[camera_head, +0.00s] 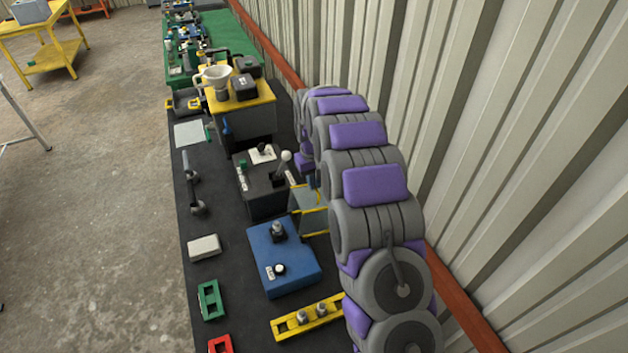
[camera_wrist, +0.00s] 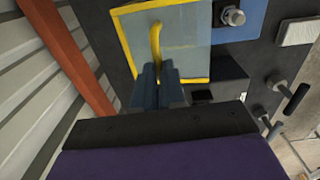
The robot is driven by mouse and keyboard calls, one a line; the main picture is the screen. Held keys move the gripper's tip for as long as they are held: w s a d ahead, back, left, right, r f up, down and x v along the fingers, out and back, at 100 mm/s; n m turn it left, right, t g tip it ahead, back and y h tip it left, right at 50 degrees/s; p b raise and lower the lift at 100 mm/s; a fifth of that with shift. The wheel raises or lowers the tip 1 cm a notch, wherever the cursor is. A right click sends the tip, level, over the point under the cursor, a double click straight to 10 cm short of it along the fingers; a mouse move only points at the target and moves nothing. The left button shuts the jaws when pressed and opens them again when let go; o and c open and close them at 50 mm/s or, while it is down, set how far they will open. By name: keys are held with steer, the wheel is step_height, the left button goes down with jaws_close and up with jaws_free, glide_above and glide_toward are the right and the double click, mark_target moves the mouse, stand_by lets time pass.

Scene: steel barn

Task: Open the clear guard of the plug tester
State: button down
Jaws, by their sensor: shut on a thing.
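The plug tester is a blue box (camera_head: 283,262) on the dark bench, with a grey plug (camera_head: 278,231) and a black knob on top. Its clear guard (camera_head: 308,212) is a see-through pane with yellow edges, standing raised at the box's far side. In the wrist view the guard (camera_wrist: 200,58) fills the upper middle, with a curved yellow handle (camera_wrist: 155,42) on it. My gripper (camera_wrist: 158,75) is shut on this handle. In the head view my arm mostly hides the gripper.
A black box with a ball-topped lever (camera_head: 265,190) stands close beyond the guard. A yellow rail with knobs (camera_head: 306,317) lies nearer. A white block (camera_head: 204,247) and a green frame (camera_head: 210,300) lie left. The corrugated wall (camera_head: 520,150) runs close along the right.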

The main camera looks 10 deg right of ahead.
mark_target(296, 197)
steer(key=shift+a, duration=0.1)
stand_by(0.7)
steer(key=shift+s+a+r+h+b, duration=0.15)
steer(key=shift+s+a+h+b, duration=0.2)
steer(key=shift+a, duration=0.6)
steer(key=shift+s+a+r+h+b, duration=0.15)
steer(key=shift+a+h, duration=0.3)
steer(key=shift+a, duration=0.55)
steer(key=shift+s+a+r+h+b, duration=0.2)
steer(key=shift+a+h, duration=0.2)
steer(key=shift+a, duration=0.55)
steer(key=shift+w, duration=0.1)
steer(key=c, duration=1.2)
jaws_free()
steer(key=shift+d, duration=0.1)
steer(key=shift+r, duration=0.1)
steer(key=v, duration=1.7)
steer(key=shift+s, duration=0.3)
